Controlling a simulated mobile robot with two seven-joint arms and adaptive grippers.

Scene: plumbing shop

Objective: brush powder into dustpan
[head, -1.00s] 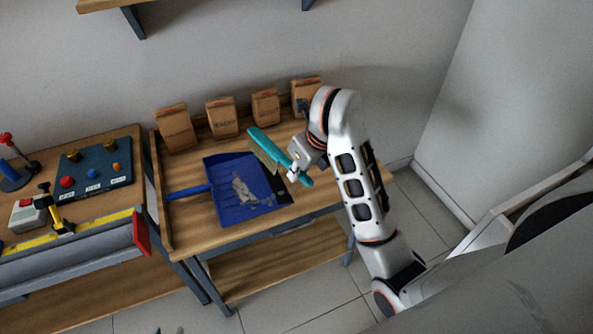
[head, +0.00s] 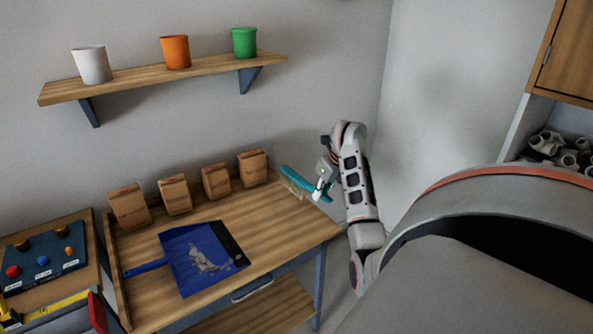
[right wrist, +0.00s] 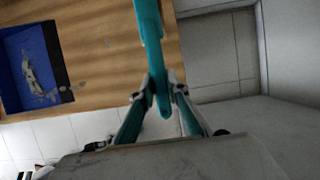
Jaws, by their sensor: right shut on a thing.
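My right gripper (head: 322,190) is shut on the handle of a teal brush (head: 298,181) with pale bristles. It holds the brush near the right back of the wooden workbench (head: 285,230), apart from the dustpan. In the right wrist view the teal handle (right wrist: 151,40) runs between the fingers (right wrist: 163,92). The blue dustpan (head: 183,242) lies on the bench with its black lip to the right and its handle to the left. Grey powder (head: 203,260) lies in a patch inside the pan. Faint specks show on the wood beside the lip in the right wrist view. My left gripper is out of view.
Several brown paper bags (head: 174,194) stand along the bench's back edge. A shelf (head: 130,82) above holds white, orange and green cups. A panel with coloured knobs (head: 45,262) is at the left. The bench right of the pan is clear.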

